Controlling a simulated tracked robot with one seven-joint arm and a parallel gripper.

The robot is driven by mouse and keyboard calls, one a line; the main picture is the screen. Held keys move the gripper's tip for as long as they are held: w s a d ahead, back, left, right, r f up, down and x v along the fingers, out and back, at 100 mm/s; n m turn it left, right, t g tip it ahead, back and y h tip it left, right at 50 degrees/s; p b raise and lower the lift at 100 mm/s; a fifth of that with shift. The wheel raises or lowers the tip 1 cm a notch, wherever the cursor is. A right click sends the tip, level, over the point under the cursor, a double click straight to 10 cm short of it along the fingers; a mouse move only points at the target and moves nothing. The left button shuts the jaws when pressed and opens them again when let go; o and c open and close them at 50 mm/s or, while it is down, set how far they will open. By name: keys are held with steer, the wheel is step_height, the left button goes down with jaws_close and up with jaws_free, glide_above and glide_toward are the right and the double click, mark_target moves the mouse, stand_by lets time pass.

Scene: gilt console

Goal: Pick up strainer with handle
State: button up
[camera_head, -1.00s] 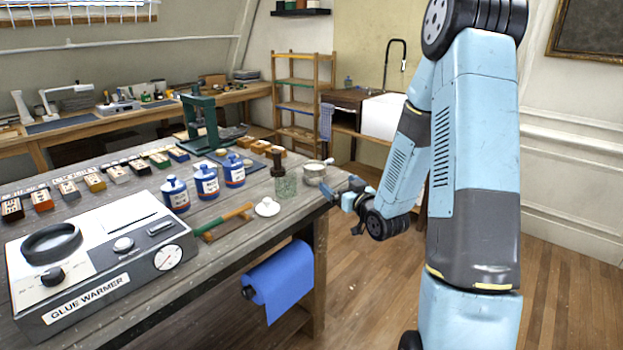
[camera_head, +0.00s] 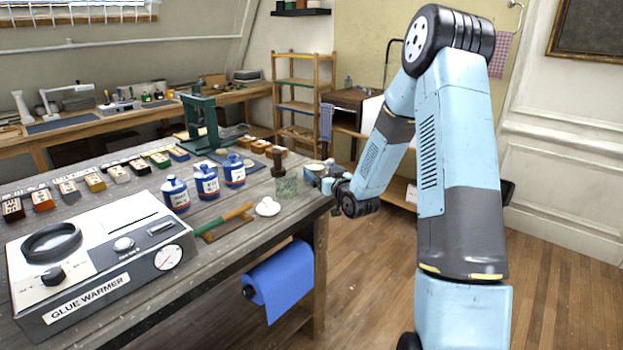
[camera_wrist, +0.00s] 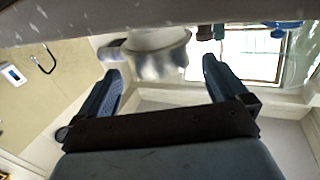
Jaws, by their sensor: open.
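The strainer with handle (camera_head: 314,168) is a small, pale metal round vessel at the right end of the workbench. My gripper (camera_head: 323,181) is at its near right side in the head view and hides part of it. In the wrist view the strainer (camera_wrist: 152,56) shows as a blurred silvery bowl, beyond and between the open blue fingertips of my gripper (camera_wrist: 161,67). A short piece, perhaps its handle, sticks out toward the left finger. I cannot tell whether a finger touches it.
A greenish glass (camera_head: 286,187) stands close left of the strainer, with a dark brown wooden object (camera_head: 278,163) behind it. A small white lidded item (camera_head: 268,207) and blue-and-white jars (camera_head: 207,183) stand further left. The workbench edge (camera_head: 318,212) lies below the gripper.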

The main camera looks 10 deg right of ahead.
mark_target(318, 168)
steer(key=shift+x, duration=1.25)
steer(key=shift+c, duration=0.2)
steer(key=c, duration=0.9)
steer(key=shift+c, duration=0.3)
steer(key=shift+r, duration=0.1)
